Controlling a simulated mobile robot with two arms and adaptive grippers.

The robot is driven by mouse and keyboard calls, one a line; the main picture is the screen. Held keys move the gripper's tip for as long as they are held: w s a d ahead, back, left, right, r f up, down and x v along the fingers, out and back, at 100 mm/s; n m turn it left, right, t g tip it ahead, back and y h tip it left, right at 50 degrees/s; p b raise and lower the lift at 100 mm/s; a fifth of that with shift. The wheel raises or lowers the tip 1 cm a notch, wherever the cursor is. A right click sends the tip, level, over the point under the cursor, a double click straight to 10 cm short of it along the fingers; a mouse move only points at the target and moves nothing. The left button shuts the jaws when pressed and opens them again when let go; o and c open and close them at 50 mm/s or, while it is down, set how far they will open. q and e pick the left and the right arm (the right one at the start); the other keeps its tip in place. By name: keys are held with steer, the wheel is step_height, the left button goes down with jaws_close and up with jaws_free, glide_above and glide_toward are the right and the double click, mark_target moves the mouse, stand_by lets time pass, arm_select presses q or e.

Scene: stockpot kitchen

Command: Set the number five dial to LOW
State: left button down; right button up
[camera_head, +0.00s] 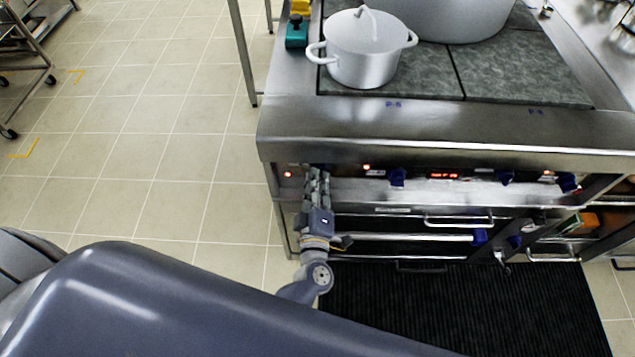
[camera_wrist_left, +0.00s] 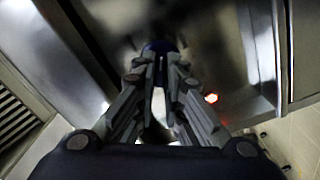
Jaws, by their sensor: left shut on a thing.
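A row of dark blue dials runs along the front panel of the steel stove (camera_head: 440,125). My left gripper (camera_head: 318,173) reaches up to the left end of this panel. In the left wrist view, its fingers (camera_wrist_left: 160,58) are closed around a blue dial (camera_wrist_left: 158,46), mostly hidden between them. In the head view only a sliver of that dial shows under the stove's edge. Other blue dials sit to the right, one (camera_head: 397,177) nearest and another (camera_head: 505,177) farther along. I cannot read any number or setting. My right gripper is not in view.
Red indicator lights (camera_head: 287,174) and a lit red display (camera_head: 444,176) are on the panel. Drawers with handles (camera_head: 458,220) lie below. A black mat (camera_head: 450,310) covers the floor in front.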

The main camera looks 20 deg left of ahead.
arm_select(q)
steer(key=shift+f+n, duration=0.1)
steer(key=shift+n, duration=0.7)
steer(key=c, duration=1.7)
jaws_free()
steer(key=v, duration=1.2)
